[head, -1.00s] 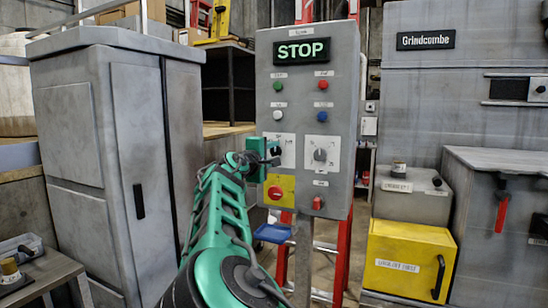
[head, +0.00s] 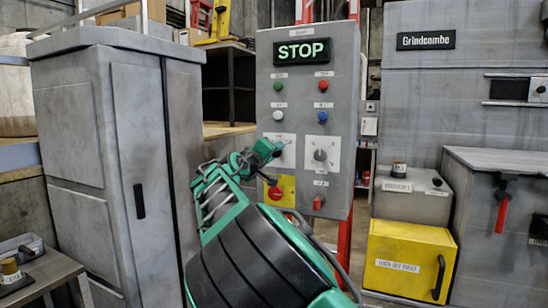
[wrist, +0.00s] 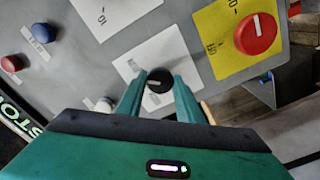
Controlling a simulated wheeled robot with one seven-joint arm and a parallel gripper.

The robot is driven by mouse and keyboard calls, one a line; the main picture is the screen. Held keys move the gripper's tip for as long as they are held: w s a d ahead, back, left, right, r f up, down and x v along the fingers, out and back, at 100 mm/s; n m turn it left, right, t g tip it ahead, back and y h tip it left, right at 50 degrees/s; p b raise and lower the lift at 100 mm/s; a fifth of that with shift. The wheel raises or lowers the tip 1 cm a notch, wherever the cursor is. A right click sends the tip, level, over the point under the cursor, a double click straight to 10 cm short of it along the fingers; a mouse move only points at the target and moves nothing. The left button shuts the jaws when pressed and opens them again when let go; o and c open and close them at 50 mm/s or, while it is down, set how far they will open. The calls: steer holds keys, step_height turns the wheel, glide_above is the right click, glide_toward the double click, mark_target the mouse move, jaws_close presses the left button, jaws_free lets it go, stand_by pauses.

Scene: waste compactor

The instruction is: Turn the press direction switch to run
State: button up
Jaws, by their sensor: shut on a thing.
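The grey control panel (head: 309,200) stands upright ahead, its green display (head: 301,51) reading STOP. My gripper (head: 275,152) is at the left of two rotary switches on white plates. In the wrist view, my gripper (wrist: 158,92) has its fingers on either side of this switch's black knob (wrist: 159,80) and is shut on it. The knob's pointer is too small to read for certain. The white plate (head: 288,139) behind it is partly hidden by my gripper in the head view; its small labels are unreadable.
The second rotary switch (head: 320,155) sits just right. Below the gripped knob is a red knob (head: 275,193) on a yellow plate, beside a red switch (head: 318,202). Buttons and lamps lie above. A grey cabinet (head: 95,150) stands left; a yellow chest (head: 400,240) stands right.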

steer(key=shift+f+m, duration=0.3)
steer(key=shift+m, duration=0.9)
steer(key=o, duration=1)
steer(key=shift+a, duration=0.1)
steer(key=shift+o, duration=0.2)
steer(key=shift+r, duration=0.1)
steer(key=v, duration=1)
steer(key=shift+s, duration=0.3)
steer(key=shift+a, duration=0.1)
